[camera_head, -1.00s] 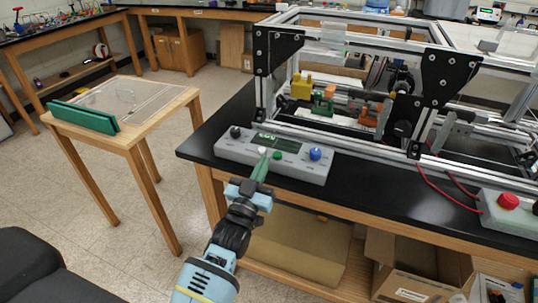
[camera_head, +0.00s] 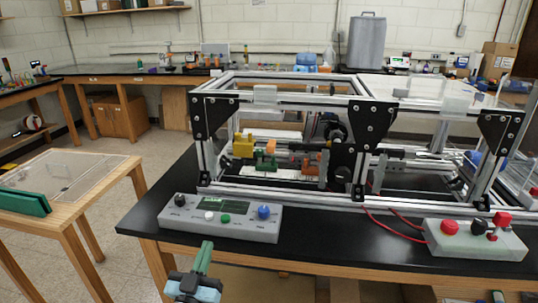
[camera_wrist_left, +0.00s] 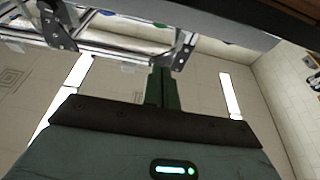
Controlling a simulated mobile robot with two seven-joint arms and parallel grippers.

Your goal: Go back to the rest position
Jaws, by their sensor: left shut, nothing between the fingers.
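My left gripper (camera_head: 204,258) shows at the bottom of the head view, with its green fingers together and nothing between them. It is in front of the black bench's front edge, just below the grey control box (camera_head: 220,217), and looks apart from it. In the left wrist view the closed green fingers (camera_wrist_left: 163,88) point up toward the frame and ceiling. My right gripper is in neither view.
The aluminium extrusion frame (camera_head: 280,205) stands on the black bench (camera_head: 150,214). A box with a red button (camera_head: 476,238) sits at the bench's right. A small wooden table (camera_head: 101,188) stands at left, with open floor between.

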